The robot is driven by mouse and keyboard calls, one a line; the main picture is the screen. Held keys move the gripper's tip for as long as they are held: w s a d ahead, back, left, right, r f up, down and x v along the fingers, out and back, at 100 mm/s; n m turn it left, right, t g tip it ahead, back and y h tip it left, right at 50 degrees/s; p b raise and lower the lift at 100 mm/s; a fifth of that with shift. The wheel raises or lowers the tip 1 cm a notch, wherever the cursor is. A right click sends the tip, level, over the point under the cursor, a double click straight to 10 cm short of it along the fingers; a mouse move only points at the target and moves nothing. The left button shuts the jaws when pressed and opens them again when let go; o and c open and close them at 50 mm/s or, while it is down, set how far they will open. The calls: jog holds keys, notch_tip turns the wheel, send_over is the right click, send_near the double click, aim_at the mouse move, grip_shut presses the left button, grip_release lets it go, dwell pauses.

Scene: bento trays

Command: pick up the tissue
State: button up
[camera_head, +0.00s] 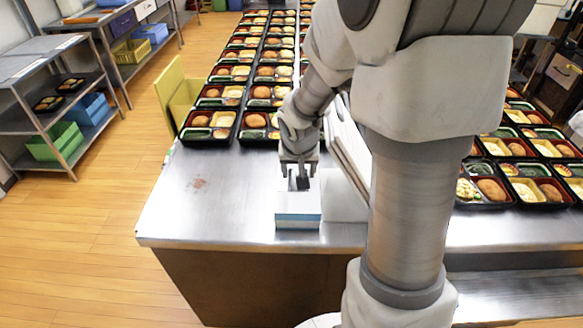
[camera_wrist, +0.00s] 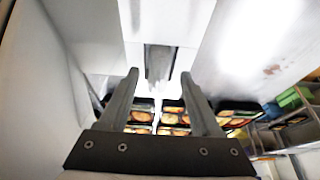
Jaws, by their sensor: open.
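A tissue box (camera_head: 298,218), white with a blue band, stands on the steel counter near its front edge. My gripper (camera_head: 300,172) points down just above the box in the head view. In the wrist view its two fingers (camera_wrist: 160,76) are spread apart. A grey strip (camera_wrist: 158,62) shows ahead, between the fingertips, against a white surface. I cannot tell whether this strip is the tissue or the box's opening. No contact between fingers and strip is visible.
White panels (camera_head: 345,145) stand close to the right of my gripper. Rows of bento trays (camera_head: 212,127) fill the counter behind. The steel counter (camera_head: 185,215) is clear on the left, apart from a reddish stain (camera_head: 198,183).

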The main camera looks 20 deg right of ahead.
jog(key=w, duration=0.1)
jog(key=w+d, duration=0.1)
jog(key=shift+w+d+p, duration=0.1)
jog(key=shift+w+p, duration=0.3)
jog(key=shift+x, duration=1.1)
jog(key=shift+w+d+f+b, duration=0.15)
jog(key=shift+w+f+b, duration=0.15)
jog(key=shift+w+f, duration=0.15)
grip_shut()
